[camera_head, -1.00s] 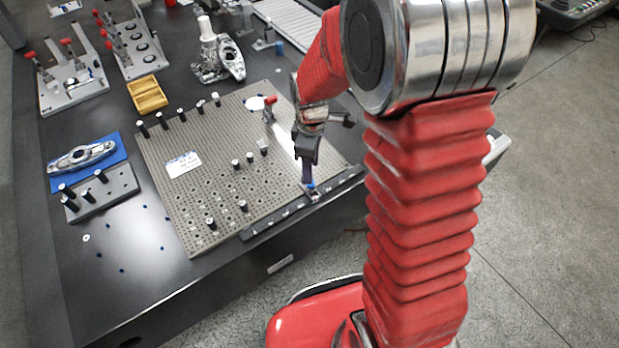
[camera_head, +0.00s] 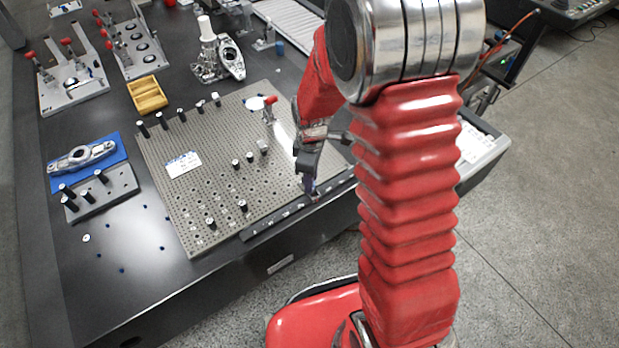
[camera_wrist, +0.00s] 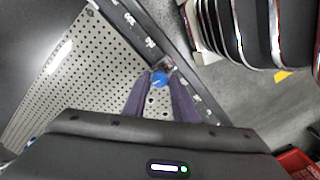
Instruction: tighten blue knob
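The blue knob (camera_wrist: 160,79) shows in the wrist view as a small round blue cap beside the dark marked rail at the plate's edge. My gripper (camera_wrist: 160,76) has its two purple fingers apart, one on each side of the knob at the tips. Any gap between fingers and knob is too small to tell, so I cannot see whether they press on it. In the head view my gripper (camera_head: 312,194) points down at the rail (camera_head: 285,213) along the front right edge of the perforated plate (camera_head: 205,205). The knob is mostly hidden by the fingers there.
Several black pins stand on the plate, along with a red-handled clamp (camera_head: 269,103). A yellow tray (camera_head: 147,95), a blue mat (camera_head: 115,152) with a metal part, and clamp fixtures (camera_head: 73,84) lie left on the dark table. The front left tabletop is mostly clear.

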